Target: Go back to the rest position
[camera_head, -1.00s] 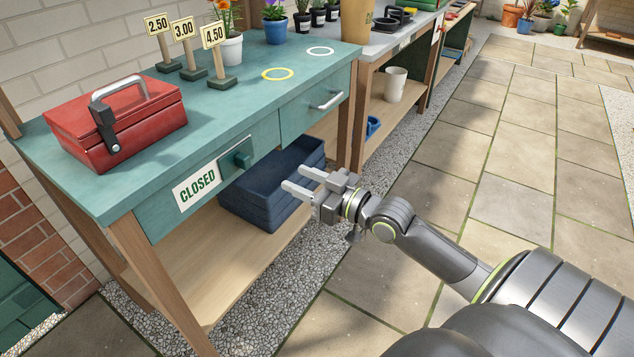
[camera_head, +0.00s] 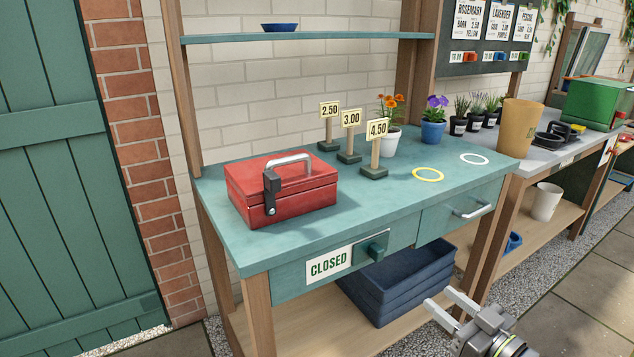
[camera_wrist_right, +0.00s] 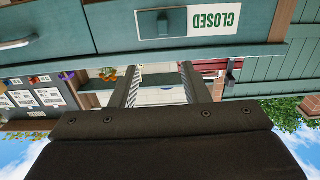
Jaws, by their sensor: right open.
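My right gripper (camera_head: 446,312) is at the bottom right of the head view, in front of the teal bench's lower shelf. Its two fingers are apart with nothing between them. In the right wrist view its fingers (camera_wrist_right: 160,88) also stand apart and empty, and that view is upside down. My left gripper is not in the head view.
A red toolbox (camera_head: 300,200) stands on the bench, with price signs (camera_head: 351,118) and flower pots (camera_head: 433,131) behind. Dark blue crates (camera_head: 400,285) sit on the lower shelf. A green door (camera_head: 50,180) is at the left. Paving at the right (camera_head: 585,290) is clear.

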